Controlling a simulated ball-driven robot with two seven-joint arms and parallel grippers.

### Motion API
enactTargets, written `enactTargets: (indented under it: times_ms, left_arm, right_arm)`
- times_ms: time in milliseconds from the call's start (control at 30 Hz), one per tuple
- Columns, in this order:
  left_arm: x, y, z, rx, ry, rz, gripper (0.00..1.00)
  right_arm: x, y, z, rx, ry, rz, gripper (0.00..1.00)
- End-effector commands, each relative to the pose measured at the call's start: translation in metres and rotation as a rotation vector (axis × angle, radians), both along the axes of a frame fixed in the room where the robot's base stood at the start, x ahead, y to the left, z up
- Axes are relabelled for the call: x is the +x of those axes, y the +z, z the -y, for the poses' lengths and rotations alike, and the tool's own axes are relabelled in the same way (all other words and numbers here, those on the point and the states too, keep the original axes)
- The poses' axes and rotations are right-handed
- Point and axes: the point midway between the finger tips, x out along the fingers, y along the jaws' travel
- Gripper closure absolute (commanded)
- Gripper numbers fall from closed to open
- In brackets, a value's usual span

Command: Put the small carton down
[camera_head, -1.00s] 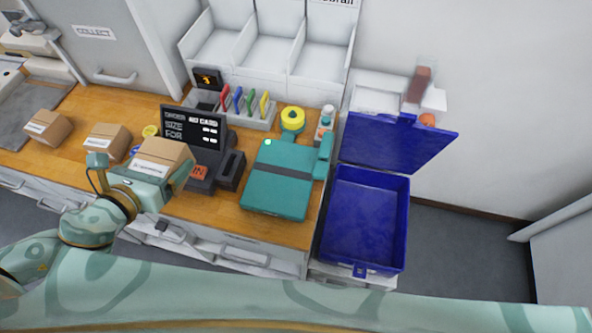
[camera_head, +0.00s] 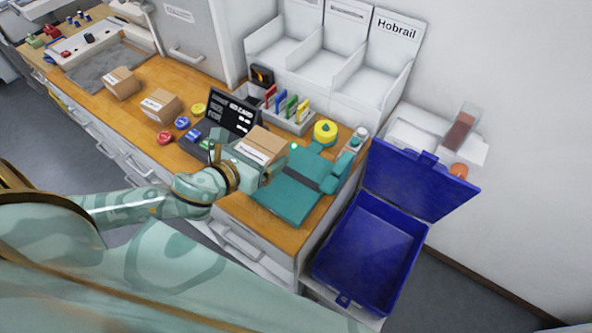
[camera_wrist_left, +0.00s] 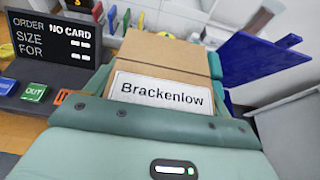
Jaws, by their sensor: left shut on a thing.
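The small carton (camera_head: 264,145) is brown with a white label. In the left wrist view the carton (camera_wrist_left: 165,55) shows the label "Brackenlow". The carton hides part of the screen's stand and card reader. In the left wrist view my left gripper (camera_wrist_left: 160,110) covers the carton's lower part. My right gripper is not in view.
Two other cartons (camera_head: 160,105) (camera_head: 121,83) stand on the wooden counter (camera_head: 190,78) to the left. Red, blue and yellow discs lie near the screen. An open blue case (camera_head: 372,245) stands right of the counter. White bins (camera_head: 330,55) stand behind a rack of coloured cards (camera_head: 287,108).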

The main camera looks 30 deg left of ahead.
Motion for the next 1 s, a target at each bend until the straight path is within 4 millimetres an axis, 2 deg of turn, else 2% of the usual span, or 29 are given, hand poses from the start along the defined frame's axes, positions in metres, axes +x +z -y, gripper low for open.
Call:
enactTargets:
  times_ms: [133, 300, 400, 633, 833, 1000]
  left_arm:
    - [0.026, -0.014, 0.024, -0.005, -0.001, 0.003, 0.47]
    - [0.042, -0.048, 0.039, -0.003, 0.000, 0.000, 0.47]
    - [0.049, -0.058, 0.045, -0.001, -0.002, 0.001, 0.47]
    - [0.057, -0.070, 0.052, -0.003, -0.001, 0.000, 0.47]
    - [0.058, -0.103, 0.054, -0.001, -0.001, -0.003, 0.47]
    - [0.058, -0.103, 0.054, 0.000, -0.002, 0.000, 0.47]
  right_arm:
    - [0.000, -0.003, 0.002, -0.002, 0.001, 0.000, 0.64]
    - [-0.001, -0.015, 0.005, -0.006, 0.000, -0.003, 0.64]
    - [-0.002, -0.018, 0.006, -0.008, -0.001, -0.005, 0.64]
    - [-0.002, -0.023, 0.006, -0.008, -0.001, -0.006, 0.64]
    - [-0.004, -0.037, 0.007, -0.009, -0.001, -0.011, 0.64]
    - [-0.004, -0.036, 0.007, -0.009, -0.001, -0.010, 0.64]
